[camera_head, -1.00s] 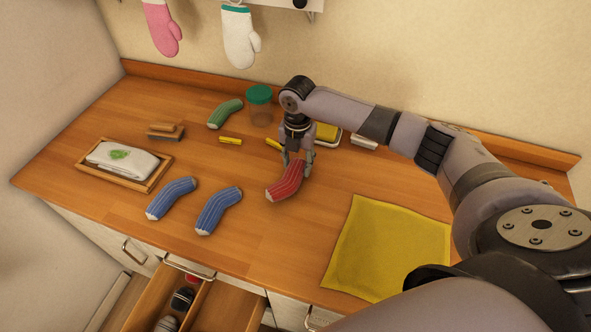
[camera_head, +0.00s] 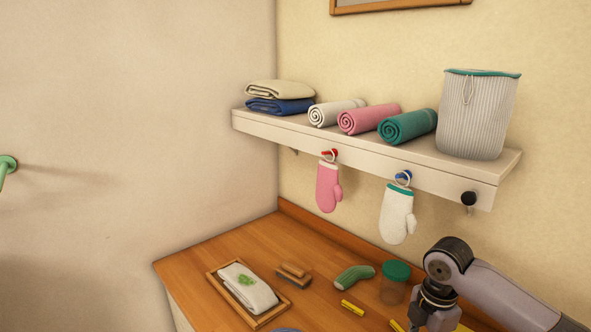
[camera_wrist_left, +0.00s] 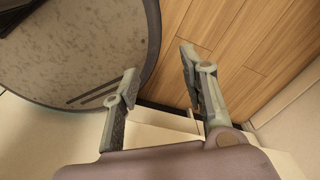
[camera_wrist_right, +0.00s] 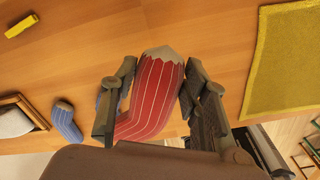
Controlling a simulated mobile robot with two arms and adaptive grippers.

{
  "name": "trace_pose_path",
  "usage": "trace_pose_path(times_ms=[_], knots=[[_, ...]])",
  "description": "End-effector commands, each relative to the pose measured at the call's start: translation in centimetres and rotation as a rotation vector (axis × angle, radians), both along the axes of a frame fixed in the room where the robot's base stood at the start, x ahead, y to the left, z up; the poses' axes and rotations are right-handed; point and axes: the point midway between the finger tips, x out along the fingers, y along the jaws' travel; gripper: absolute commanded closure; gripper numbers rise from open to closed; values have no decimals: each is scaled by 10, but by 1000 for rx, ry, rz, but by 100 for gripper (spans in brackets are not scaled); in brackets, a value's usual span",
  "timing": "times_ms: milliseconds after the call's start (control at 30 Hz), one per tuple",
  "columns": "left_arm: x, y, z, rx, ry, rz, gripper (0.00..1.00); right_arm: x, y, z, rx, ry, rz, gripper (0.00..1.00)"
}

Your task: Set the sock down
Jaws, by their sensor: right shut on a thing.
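The red striped sock (camera_wrist_right: 155,95) is between the fingers of my right gripper (camera_wrist_right: 160,68) in the right wrist view, its grey end pointing away over the wooden counter (camera_wrist_right: 210,35). I cannot tell whether it touches the counter. In the head view only the upper part of the right gripper shows at the bottom edge; its fingers and the red sock are out of frame. A blue striped sock (camera_wrist_right: 66,122) lies left of it, and another bit of blue shows behind the left finger.
A yellow cloth (camera_wrist_right: 285,60) lies right of the sock. The counter also holds a green sock (camera_head: 354,278), a green-lidded jar (camera_head: 395,285), a brush (camera_head: 292,273) and a wooden tray (camera_head: 222,292) with a folded towel. A shelf (camera_head: 350,150) with hanging mitts is above.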

Motion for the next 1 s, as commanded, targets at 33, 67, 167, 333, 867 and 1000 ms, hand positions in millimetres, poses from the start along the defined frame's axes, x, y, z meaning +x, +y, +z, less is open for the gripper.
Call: trace_pose_path(times_ms=[33, 67, 167, 333, 867, 1000], knots=[[0, 0, -1, 0, 0, 0, 60, -5, 5, 2, 1, -1, -73, 80], [0, 0, -1, 0, 0, 0, 60, -9, 8, 3, 2, -2, -124, 80], [0, 0, -2, 0, 1, 0, 60, -20, 17, 6, 6, -1, -294, 80], [0, 0, -3, 0, 1, 0, 60, -40, 32, 12, 13, 0, -584, 80], [-1, 0, -7, 0, 2, 0, 60, -114, 64, 23, 11, 15, -1470, 80], [-1, 0, -8, 0, 2, 0, 60, -130, 68, 25, 8, 16, -1651, 80]])
